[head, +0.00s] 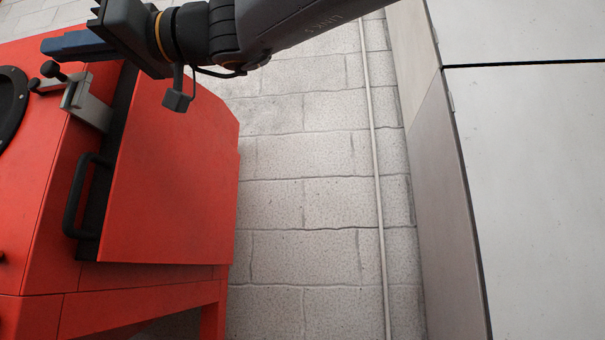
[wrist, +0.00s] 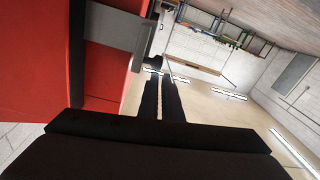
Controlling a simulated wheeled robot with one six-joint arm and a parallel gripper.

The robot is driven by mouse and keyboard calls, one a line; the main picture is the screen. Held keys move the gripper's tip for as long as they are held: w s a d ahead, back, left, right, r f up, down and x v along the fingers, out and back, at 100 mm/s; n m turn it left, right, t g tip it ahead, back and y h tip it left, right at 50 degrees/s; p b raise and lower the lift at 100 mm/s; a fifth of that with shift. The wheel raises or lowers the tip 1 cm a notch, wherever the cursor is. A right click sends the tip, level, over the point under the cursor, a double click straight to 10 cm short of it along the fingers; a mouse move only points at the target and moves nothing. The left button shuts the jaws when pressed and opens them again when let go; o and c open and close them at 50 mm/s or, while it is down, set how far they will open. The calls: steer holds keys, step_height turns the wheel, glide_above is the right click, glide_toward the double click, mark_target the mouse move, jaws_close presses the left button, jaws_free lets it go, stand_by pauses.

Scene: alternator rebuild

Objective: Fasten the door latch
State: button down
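The red cabinet (head: 40,215) stands at the left in the head view. Its red door (head: 180,180) has a black pull handle (head: 75,195) along a dark edge strip. The door latch (head: 88,103) is a grey block with a dark knobbed lever (head: 50,72) near the cabinet's top. A grey block, apparently the latch, also shows in the wrist view (wrist: 115,38). My gripper (head: 65,45) is above the latch, pointing left, apart from the lever. In the wrist view its fingers (wrist: 160,98) are close together with a thin empty gap. Whether the latch is engaged is unclear.
A round black-rimmed port (head: 12,105) is at the cabinet's left edge. A pale block wall with a thin vertical pipe (head: 375,150) stands behind. A large grey cabinet (head: 530,190) fills the right. The space between the two cabinets looks clear.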

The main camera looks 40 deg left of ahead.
steer(key=p+v, duration=0.1)
steer(key=v, duration=0.8)
steer(key=shift+s+d+f, duration=0.2)
steer(key=shift+d+f, duration=0.15)
steer(key=shift+d, duration=0.05)
stand_by(0.4)
